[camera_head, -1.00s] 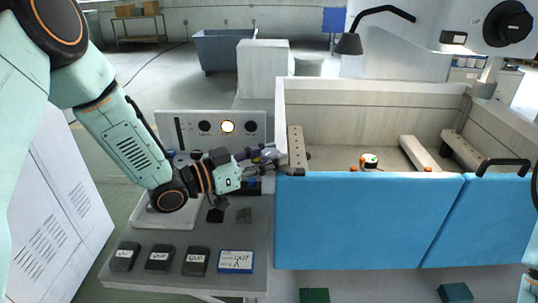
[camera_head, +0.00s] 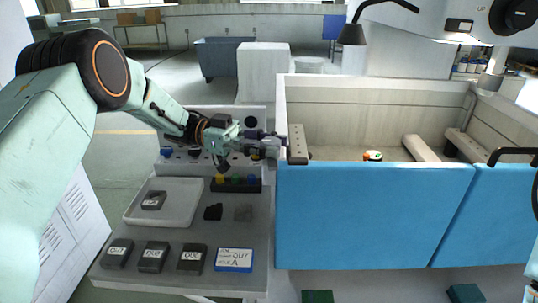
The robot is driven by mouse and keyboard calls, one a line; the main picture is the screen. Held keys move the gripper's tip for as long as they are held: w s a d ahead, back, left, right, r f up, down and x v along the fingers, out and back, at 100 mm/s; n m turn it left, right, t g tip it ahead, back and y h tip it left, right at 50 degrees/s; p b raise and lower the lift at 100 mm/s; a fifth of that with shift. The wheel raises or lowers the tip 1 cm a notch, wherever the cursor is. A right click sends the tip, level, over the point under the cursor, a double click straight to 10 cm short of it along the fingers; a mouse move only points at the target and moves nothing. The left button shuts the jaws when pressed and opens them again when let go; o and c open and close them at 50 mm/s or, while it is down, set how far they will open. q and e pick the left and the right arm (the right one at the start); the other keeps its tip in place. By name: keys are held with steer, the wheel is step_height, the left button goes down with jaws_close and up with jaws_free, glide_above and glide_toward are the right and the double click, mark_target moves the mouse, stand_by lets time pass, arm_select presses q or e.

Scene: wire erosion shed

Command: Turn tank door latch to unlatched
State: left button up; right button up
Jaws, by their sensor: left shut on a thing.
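The tank (camera_head: 370,215) has blue front door panels and pale inner walls. My left gripper (camera_head: 268,147) is at the tank's front left corner, beside the upper end of the blue door. It is shut on a small grey part there, which I take to be the tank door latch (camera_head: 273,148). The fingers cover most of the latch, so its angle cannot be read. The door panel looks closed. My right gripper is not in view.

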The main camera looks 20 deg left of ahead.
mark_target(270, 140)
arm_select(q)
steer(key=shift+m+g+b, duration=0.8)
steer(key=shift+g+b, duration=0.1)
steer(key=shift+g, duration=0.3)
steer(key=o, duration=1.2)
step_height(270, 140, up, 10)
steer(key=shift+r, duration=0.1)
